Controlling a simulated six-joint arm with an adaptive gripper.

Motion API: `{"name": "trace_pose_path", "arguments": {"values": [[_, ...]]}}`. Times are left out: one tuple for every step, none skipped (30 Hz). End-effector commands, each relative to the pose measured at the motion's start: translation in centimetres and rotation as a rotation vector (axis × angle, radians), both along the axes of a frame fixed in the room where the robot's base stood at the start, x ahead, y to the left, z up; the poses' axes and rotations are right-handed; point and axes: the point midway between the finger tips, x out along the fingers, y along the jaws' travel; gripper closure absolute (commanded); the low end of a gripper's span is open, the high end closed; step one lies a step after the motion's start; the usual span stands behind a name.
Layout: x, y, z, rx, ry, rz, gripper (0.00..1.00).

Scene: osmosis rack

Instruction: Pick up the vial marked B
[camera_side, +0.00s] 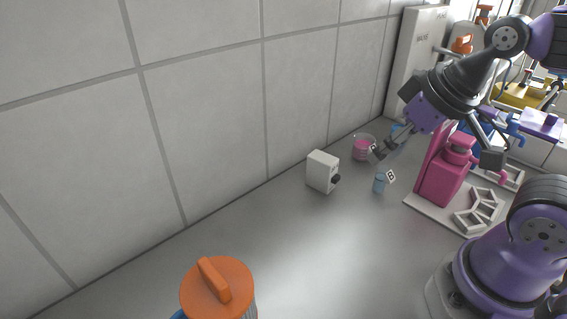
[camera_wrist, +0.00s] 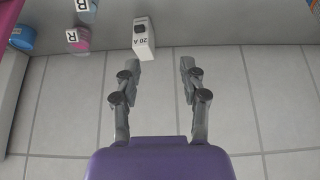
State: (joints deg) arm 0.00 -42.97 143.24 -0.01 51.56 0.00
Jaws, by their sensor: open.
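My gripper (camera_side: 384,149) is tilted down toward the wall, above and behind the blue vial in the side view. In the wrist view my gripper (camera_wrist: 160,68) has its fingers well apart with nothing between them. The vial lies outside the fingers, to their upper left.
A pink container (camera_side: 362,148) and a white box (camera_side: 322,171) stand near the tiled wall. The wrist view shows an R tag (camera_wrist: 72,36) and the box marked 20 A (camera_wrist: 143,38). A magenta block (camera_side: 446,170) stands right; an orange-lidded container (camera_side: 217,289) stands in front.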

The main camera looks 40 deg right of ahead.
Motion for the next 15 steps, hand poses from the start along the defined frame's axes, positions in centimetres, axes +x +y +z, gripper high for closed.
{"name": "trace_pose_path", "arguments": {"values": [[0.0, 0.0, 0.0, 0.000, 0.000, 0.000, 0.50], [0.0, 0.0, 0.0, 0.000, 0.000, 0.000, 0.50], [0.0, 0.0, 0.0, 0.000, 0.000, 0.000, 0.50], [0.0, 0.0, 0.0, 0.000, 0.000, 0.000, 0.50], [0.0, 0.0, 0.0, 0.000, 0.000, 0.000, 0.50], [0.0, 0.0, 0.0, 0.000, 0.000, 0.000, 0.50], [0.0, -0.1, 0.0, -0.001, 0.003, 0.000, 0.50], [0.1, -0.2, 0.0, -0.003, 0.009, -0.003, 0.50], [0.3, -0.5, -0.1, -0.008, 0.025, -0.006, 0.50], [0.5, -0.8, -0.2, -0.013, 0.043, -0.012, 0.50], [0.8, -1.2, -0.4, -0.018, 0.065, -0.017, 0.50], [1.2, -1.9, -0.7, -0.026, 0.102, -0.025, 0.50], [1.5, -2.6, -1.0, -0.031, 0.134, -0.030, 0.50], [1.9, -3.3, -1.3, -0.036, 0.168, -0.035, 0.50], [2.3, -4.3, -1.8, -0.039, 0.215, -0.042, 0.50]]}}
